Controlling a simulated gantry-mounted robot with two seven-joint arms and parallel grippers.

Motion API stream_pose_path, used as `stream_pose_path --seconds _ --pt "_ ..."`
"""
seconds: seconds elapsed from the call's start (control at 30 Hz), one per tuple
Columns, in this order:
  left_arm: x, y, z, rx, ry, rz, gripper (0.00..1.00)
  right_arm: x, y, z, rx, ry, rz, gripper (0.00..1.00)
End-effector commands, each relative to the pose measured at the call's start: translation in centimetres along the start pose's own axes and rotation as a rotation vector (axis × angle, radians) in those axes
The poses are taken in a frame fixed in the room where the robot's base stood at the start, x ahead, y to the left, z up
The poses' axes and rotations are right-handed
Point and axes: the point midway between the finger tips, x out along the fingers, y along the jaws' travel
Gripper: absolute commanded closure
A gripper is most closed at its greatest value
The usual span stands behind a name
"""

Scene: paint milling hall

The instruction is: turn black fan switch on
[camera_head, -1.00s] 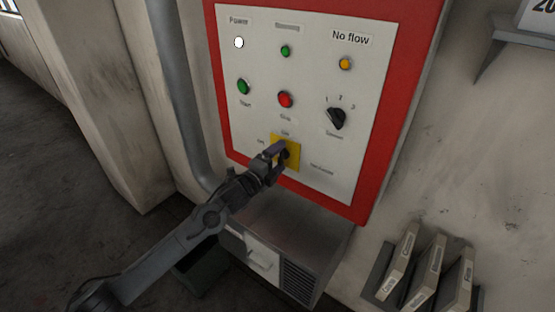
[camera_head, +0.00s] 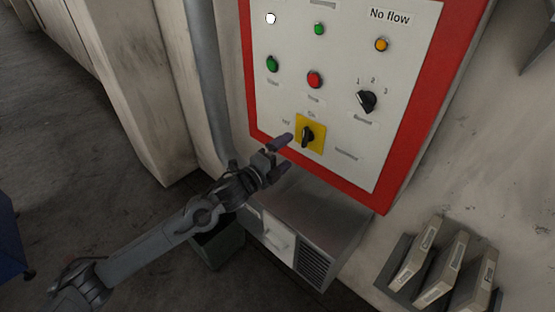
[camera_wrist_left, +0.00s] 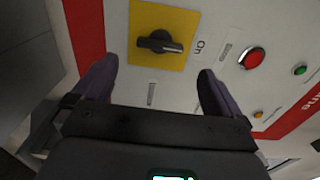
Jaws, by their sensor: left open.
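A black rotary switch (camera_head: 307,136) sits on a yellow plate (camera_head: 318,122) low on the white panel face. Its handle stands roughly upright, towards a small label above. In the left wrist view the black switch (camera_wrist_left: 160,42) has its handle pointing towards the word "On". My left gripper (camera_head: 286,155) is open and empty, just below and left of the switch, apart from it. In the left wrist view its two fingers (camera_wrist_left: 157,68) are spread, with the switch ahead between them.
Above are a red button (camera_head: 314,80), green button (camera_head: 272,63), lamps and a black selector knob (camera_head: 367,101) marked 1, 2, 3. A red frame (camera_head: 378,200) surrounds the panel. A grey vented box (camera_head: 310,230) juts out below. Binders (camera_head: 440,268) stand lower right.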

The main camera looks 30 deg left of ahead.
Motion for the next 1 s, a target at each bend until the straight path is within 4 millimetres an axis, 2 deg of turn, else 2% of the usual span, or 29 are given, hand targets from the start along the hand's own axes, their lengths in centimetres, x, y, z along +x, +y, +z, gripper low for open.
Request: stream_pose_path --seconds 0.1,0.23,0.77,0.87,0.97,1.0 --pt "-1.5 0.2 0.0 0.0 0.0 0.002 0.0 0.2 0.0 0.1 0.001 0.0 0.0 0.57" --pt "-2.3 0.1 0.0 0.001 0.0 0.001 0.0 0.2 0.0 0.1 0.001 0.0 0.0 0.57" --pt "-2.6 0.1 0.0 0.0 0.0 0.002 0.0 0.2 0.2 0.1 -0.008 -0.002 0.007 0.57" --pt "-2.9 1.1 -0.1 -0.005 0.001 0.017 0.0 0.2 0.2 0.1 -0.008 -0.002 0.007 0.57" --pt "-3.5 3.7 -0.8 -0.025 0.006 0.054 0.0 0.2 0.2 0.1 -0.008 -0.002 0.007 0.57" --pt "-3.8 5.2 -1.4 -0.041 0.01 0.075 0.0 0.2 0.2 0.1 -0.008 -0.001 0.007 0.57"
